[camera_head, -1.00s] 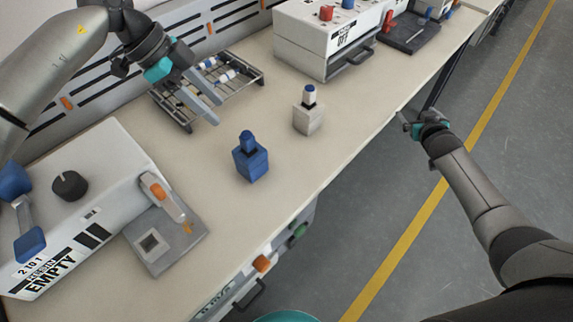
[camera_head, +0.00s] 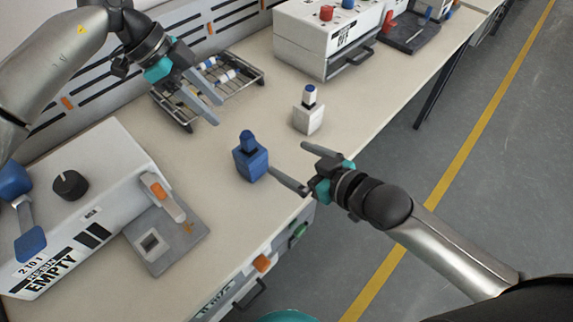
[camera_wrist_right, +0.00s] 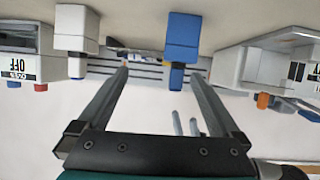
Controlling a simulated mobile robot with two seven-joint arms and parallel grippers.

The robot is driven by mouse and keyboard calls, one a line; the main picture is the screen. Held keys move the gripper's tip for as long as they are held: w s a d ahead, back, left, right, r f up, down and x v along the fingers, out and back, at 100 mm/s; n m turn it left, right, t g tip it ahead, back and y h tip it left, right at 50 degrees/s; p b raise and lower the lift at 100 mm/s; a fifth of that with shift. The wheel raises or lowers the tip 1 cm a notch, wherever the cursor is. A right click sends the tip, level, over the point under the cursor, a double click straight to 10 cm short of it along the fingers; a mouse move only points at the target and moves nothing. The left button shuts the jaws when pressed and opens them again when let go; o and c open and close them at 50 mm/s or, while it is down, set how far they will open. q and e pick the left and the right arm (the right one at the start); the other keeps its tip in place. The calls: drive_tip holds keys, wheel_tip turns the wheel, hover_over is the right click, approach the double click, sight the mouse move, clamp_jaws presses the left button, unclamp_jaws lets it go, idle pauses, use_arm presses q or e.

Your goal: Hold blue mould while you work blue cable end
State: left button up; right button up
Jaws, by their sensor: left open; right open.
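The blue mould (camera_head: 252,164) stands upright on the bench with a blue cable end (camera_head: 246,138) sticking up from its top. Both also show in the right wrist view, the mould (camera_wrist_right: 182,38) upside down between the open fingers' directions, the cable end (camera_wrist_right: 176,76) below it in the picture. My right gripper (camera_head: 288,166) is open and empty at the bench's front edge, close to the right of the blue mould, apparently not around it. My left gripper (camera_head: 217,110) is open and empty, above the bench near the wire rack, behind and left of the blue mould.
A white mould (camera_head: 308,119) with a blue-topped white cable end stands behind the right gripper. A wire rack (camera_head: 250,82) holds several cable ends. A white machine (camera_head: 75,190) with a grey plate stands at left, another (camera_head: 325,40) at the back. Bench between moulds is clear.

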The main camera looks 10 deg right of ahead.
sight(242, 147)
drive_tip(key=shift+g+y, duration=0.3)
drive_tip(key=a+x, duration=0.1)
drive_tip(key=x, duration=0.3)
drive_tip(key=s+x, duration=0.1)
drive_tip(key=x, duration=0.4)
drive_tip(key=a+r+x, duration=0.1)
drive_tip(key=x, duration=0.4)
drive_tip(key=shift+a+f, duration=0.1)
drive_tip(key=shift+a, duration=0.4)
drive_tip(key=shift+c, duration=0.2)
clamp_jaws()
idle(0.7)
idle(1.0)
